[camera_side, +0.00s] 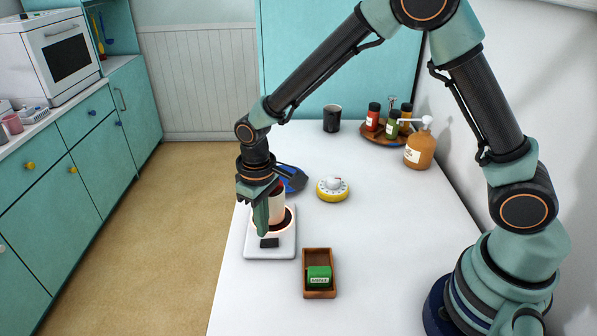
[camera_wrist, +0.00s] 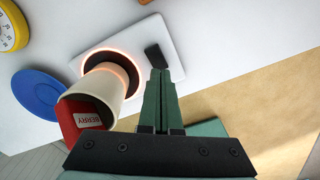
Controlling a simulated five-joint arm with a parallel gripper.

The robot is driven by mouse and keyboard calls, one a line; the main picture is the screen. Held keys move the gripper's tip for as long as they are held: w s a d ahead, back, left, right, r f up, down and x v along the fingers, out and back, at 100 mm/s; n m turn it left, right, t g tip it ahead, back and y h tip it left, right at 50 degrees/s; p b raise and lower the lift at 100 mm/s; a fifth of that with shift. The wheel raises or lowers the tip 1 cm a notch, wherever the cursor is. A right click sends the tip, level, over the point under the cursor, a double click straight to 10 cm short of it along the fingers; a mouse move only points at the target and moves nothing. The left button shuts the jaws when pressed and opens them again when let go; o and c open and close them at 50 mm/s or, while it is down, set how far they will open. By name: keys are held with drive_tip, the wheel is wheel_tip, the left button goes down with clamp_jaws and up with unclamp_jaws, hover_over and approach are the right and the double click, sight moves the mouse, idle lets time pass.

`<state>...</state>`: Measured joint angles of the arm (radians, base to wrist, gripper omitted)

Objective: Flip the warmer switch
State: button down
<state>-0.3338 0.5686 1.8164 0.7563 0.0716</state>
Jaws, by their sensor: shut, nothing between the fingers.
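The warmer is a white square base (camera_side: 254,250) with a dark round hotplate (camera_wrist: 121,66) whose rim glows orange. Its black switch (camera_side: 269,243) sits at the near edge of the base; it also shows in the wrist view (camera_wrist: 154,54). A pale cup (camera_side: 277,206) stands on the hotplate, close beside my fingers. My gripper (camera_side: 262,232) is shut and empty, pointing down over the warmer. In the wrist view its fingertips (camera_wrist: 160,71) appear right at the switch's end. I cannot tell whether they touch it.
A red "BERRY" packet (camera_wrist: 80,118) shows by the cup, near a blue saucer (camera_wrist: 40,95). A yellow timer (camera_side: 332,190) stands behind right. A wooden tray (camera_side: 319,254) with a green mint box (camera_side: 319,278) is in front right.

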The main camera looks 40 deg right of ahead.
sight(265, 242)
drive_tip(key=shift+r, duration=2.25)
drive_tip(key=shift+r, duration=0.1)
drive_tip(key=s+d+r+m+t, duration=0.3)
drive_tip(key=s+d+r+t, duration=0.2)
drive_tip(key=s+d+r, duration=0.6)
drive_tip(key=shift+s+d+r+t, duration=0.3)
drive_tip(key=shift+d+r, duration=1.15)
drive_tip(key=shift+r, duration=0.6)
drive_tip(key=c, duration=1.5)
unclamp_jaws()
drive_tip(key=shift+c, duration=0.2)
